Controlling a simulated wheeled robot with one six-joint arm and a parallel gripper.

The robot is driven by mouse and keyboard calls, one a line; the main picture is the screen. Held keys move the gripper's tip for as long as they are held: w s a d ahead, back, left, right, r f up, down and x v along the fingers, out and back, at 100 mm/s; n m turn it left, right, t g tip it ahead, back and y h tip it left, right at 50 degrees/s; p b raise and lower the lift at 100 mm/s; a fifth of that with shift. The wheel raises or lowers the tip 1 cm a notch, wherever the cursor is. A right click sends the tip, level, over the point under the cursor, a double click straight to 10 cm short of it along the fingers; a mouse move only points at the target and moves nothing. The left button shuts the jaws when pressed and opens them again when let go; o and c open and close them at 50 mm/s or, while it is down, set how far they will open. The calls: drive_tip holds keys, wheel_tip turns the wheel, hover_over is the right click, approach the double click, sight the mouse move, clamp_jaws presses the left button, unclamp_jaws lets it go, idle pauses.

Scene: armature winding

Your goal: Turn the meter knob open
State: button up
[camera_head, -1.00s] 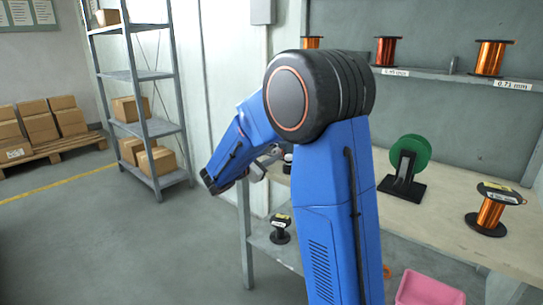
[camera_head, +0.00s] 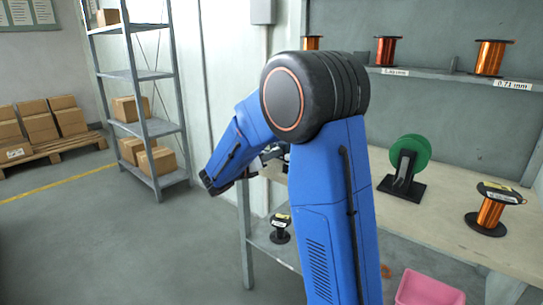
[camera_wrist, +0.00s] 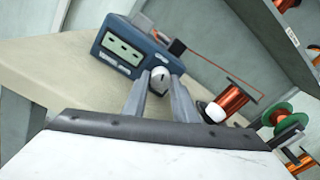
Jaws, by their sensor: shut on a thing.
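The meter (camera_wrist: 116,44) is a blue box with a pale display panel, standing on the bench in the wrist view. Its knob (camera_wrist: 160,75) is a rounded grey-white piece with a dark mark, at the meter's near right side. My gripper (camera_wrist: 160,86) has one finger on each side of the knob and is shut on it. In the head view my gripper (camera_head: 268,154) is mostly hidden behind my blue arm, and the meter cannot be made out there.
A copper wire spool (camera_wrist: 232,98) and a white rounded object (camera_wrist: 214,112) are close to the right finger. In the head view a green spool on a black stand (camera_head: 410,152), a copper spool (camera_head: 491,210) and a pink bin (camera_head: 428,289) are at right.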

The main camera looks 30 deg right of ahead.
drive_tip(key=shift+f+n, duration=0.1)
drive_tip(key=shift+n, duration=2)
drive_tip(key=o, duration=0.8)
drive_tip(key=shift+c, duration=0.2)
drive_tip(key=shift+s+a, duration=0.1)
drive_tip(key=shift+a, duration=0.05)
drive_tip(key=v, duration=1.7)
drive_tip(key=shift+a, duration=0.1)
